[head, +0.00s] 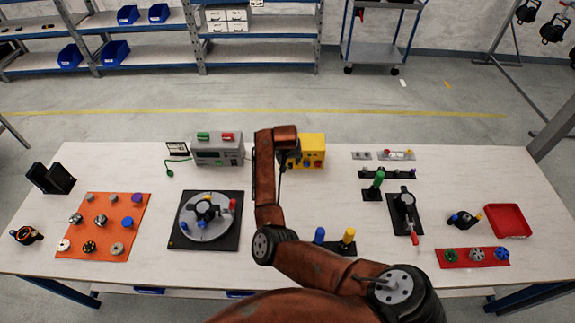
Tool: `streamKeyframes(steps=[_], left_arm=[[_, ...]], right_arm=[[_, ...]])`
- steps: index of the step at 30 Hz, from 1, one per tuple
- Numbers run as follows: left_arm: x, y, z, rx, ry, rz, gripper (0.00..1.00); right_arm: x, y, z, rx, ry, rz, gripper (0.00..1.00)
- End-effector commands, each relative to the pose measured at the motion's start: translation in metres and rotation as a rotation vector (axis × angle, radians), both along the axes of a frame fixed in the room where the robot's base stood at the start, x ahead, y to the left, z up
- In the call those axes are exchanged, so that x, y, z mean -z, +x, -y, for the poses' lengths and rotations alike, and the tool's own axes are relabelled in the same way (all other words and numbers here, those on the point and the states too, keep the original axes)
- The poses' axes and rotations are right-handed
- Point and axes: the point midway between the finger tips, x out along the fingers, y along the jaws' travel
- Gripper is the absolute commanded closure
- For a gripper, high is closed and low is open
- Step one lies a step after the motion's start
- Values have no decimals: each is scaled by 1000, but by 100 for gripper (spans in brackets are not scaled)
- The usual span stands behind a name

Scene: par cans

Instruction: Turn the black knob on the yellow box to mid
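The yellow box (315,143) stands at the back of the white table, just right of the middle. Small dark and coloured controls show low on its front face, too small to tell apart. The black knob cannot be made out. My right arm reaches up from the bottom of the head view, and its gripper (289,160) is at the left part of the box's front. The wrist covers that part of the box. Whether the fingers touch a knob, or are open or shut, cannot be seen. My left gripper is not in view.
A grey device (217,150) with green and red tops stands left of the box. A round turntable on a black plate (236,238) lies in front of it. Blue and yellow pegs stand near my forearm. A green-handled lever (378,180) stands to the right. Bare table lies between.

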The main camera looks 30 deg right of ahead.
Motion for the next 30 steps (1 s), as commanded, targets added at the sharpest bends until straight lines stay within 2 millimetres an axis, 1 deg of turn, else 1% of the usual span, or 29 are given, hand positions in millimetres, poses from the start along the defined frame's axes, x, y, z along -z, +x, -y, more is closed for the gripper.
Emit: streamKeyframes(steps=[6,12,16,24,30], left_arm=[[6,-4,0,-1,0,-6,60],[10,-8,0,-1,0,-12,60],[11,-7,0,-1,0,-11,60],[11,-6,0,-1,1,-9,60],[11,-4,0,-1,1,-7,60]], right_arm=[[33,9,10,2,1,-2,64],[56,18,14,1,1,-1,64],[62,20,16,1,1,-1,64],[62,20,16,2,1,0,64],[62,20,16,1,0,0,78]])
